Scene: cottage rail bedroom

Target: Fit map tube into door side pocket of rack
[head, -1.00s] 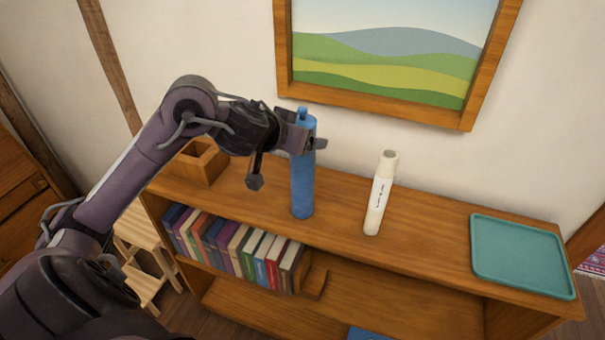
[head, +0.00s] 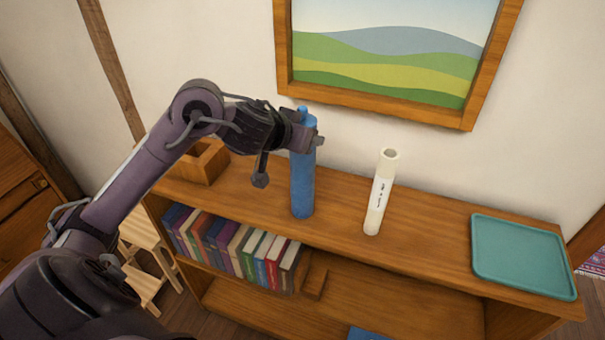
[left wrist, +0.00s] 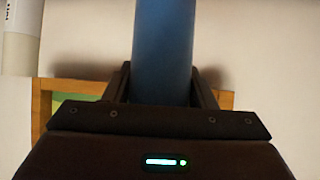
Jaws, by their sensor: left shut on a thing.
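A blue tube (head: 302,185) with a small knob on top stands upright on the shelf top. My left gripper (head: 308,136) is shut on its upper part. In the left wrist view the blue tube (left wrist: 164,50) is between the fingers. A white tube (head: 380,195) with an open top and dark lettering stands to its right, apart; its end also shows in the left wrist view (left wrist: 20,30). I cannot tell from looks which is the map tube. A wooden rack with an open compartment (head: 205,163) stands at the left, partly hidden by my arm. My right gripper is not in view.
A teal tray (head: 522,255) lies at the right end of the shelf top (head: 425,235). A row of books (head: 230,247) fills the lower level at left, beside a wooden bookend (head: 315,283). A framed picture (head: 390,104) hangs behind on the wall.

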